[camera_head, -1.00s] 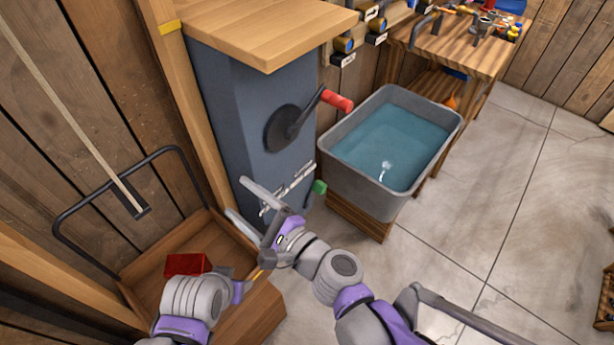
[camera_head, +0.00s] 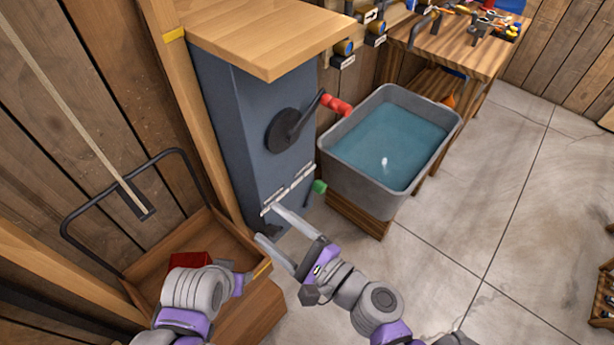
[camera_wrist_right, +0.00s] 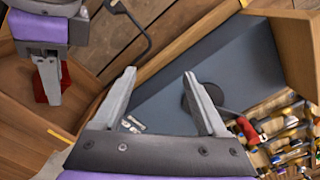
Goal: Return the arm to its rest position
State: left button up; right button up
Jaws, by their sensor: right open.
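My right gripper (camera_head: 266,223) is open and empty, in front of the lower part of a blue-grey cabinet (camera_head: 235,130). In the right wrist view its two fingers (camera_wrist_right: 160,75) stand wide apart with nothing between them. My left arm reaches in at the lower left of the head view, over a wooden box (camera_head: 215,232). My left gripper shows in the right wrist view (camera_wrist_right: 47,82), above a red block (camera_head: 190,260) in that box. Whether its fingers are apart or together is unclear.
The cabinet has a crank with a red handle (camera_head: 336,104) and a metal latch strip (camera_head: 288,190). A grey water tub (camera_head: 330,170) stands right of it on a wooden stand. A workbench (camera_head: 470,50) with tools is behind.

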dwell(0.4)
jog(key=s+d+f+n+g+h+p, duration=0.1)
jog(key=d+f+n+h, duration=0.2)
jog(key=d+n+h, duration=0.2)
jog(key=s+d+f+n+g+h+p, duration=0.1)
jog(key=d+f+n+g+h, duration=0.1)
jog(key=d, duration=1)
jog(key=s+d+f+n+g+h+p, duration=0.1)
jog(key=s+d+f+n+g+h, duration=0.1)
jog(key=d+f+n+h, duration=0.2)
jog(key=d+n+h, duration=0.3)
jog(key=d+n, duration=0.2)
jog(key=shift+d+f+h+p, duration=0.15)
jog(key=shift+h+p, duration=0.15)
jog(key=shift+c, duration=0.3)
